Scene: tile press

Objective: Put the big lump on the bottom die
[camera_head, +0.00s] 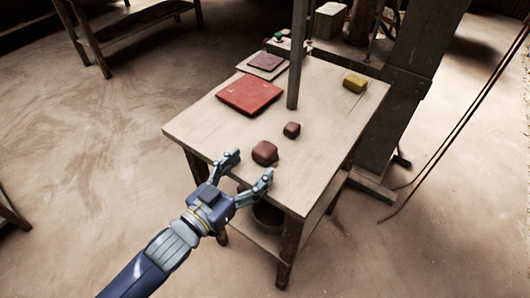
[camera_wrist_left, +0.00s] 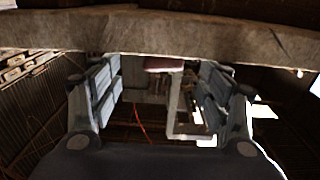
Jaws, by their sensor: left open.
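The big lump (camera_head: 265,152) is a brown-red rounded block on the near part of the wooden table (camera_head: 200,122). A smaller lump (camera_head: 291,129) of like colour lies just behind it to the right. My left gripper (camera_head: 249,166) is open and empty at the table's near edge, its fingers pointing toward the big lump, which is not between them. A dark reddish shape between the fingers in the left wrist view (camera_wrist_left: 163,64) looks like a lump. I cannot clearly make out the bottom die; the press area at the back is partly cut off. My right gripper is not seen.
A red flat slab (camera_head: 250,95) and a brown tile on a pale board (camera_head: 266,63) lie at the back left. A yellow block (camera_head: 355,83) lies at the right. A dark post (camera_head: 298,60) rises at the back. The table's near left is clear.

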